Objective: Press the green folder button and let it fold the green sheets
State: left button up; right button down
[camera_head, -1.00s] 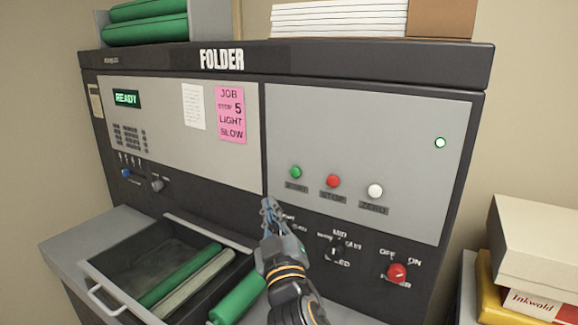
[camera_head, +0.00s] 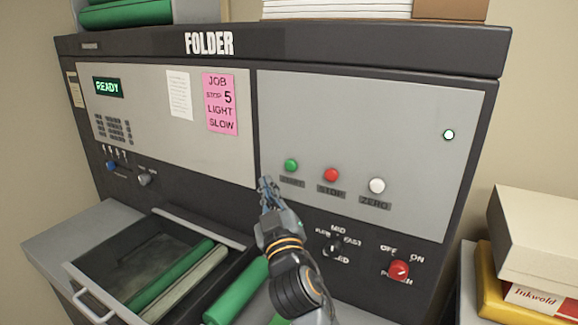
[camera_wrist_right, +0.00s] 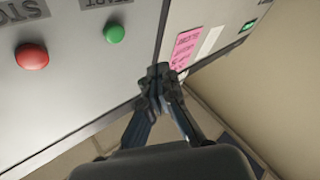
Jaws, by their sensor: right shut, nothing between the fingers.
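The green button (camera_head: 291,165) sits on the folder's (camera_head: 209,43) light grey front panel, above a dark label. It also shows in the right wrist view (camera_wrist_right: 114,33). The folder's display (camera_head: 108,87) reads READY. My right gripper (camera_head: 265,183) is shut and empty, just below and left of the green button, apart from it. In the right wrist view its fingertips (camera_wrist_right: 158,72) point toward the panel seam. My left gripper is out of view.
A red button (camera_head: 331,175) and a white button (camera_head: 377,186) sit right of the green one. Below are a speed knob (camera_head: 331,247) and a red power knob (camera_head: 399,271). The drawer-like tray (camera_head: 92,307) juts out at lower left. Boxes (camera_head: 545,245) stand at right.

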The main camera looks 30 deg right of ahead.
aim_at(291, 166)
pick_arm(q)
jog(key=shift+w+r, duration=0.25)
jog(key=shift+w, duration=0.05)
pick_arm(e)
jog(key=w+d, duration=0.2)
jog(key=d, duration=0.1)
jog(key=w+d, duration=0.1)
jog(key=d, duration=0.1)
jog(key=shift+d+r, duration=0.1)
jog(key=shift+d, duration=0.05)
jog(key=shift+s, duration=0.1)
jog(key=shift+d, duration=0.1)
dwell(0.9)
jog(key=shift+w+d, duration=0.25)
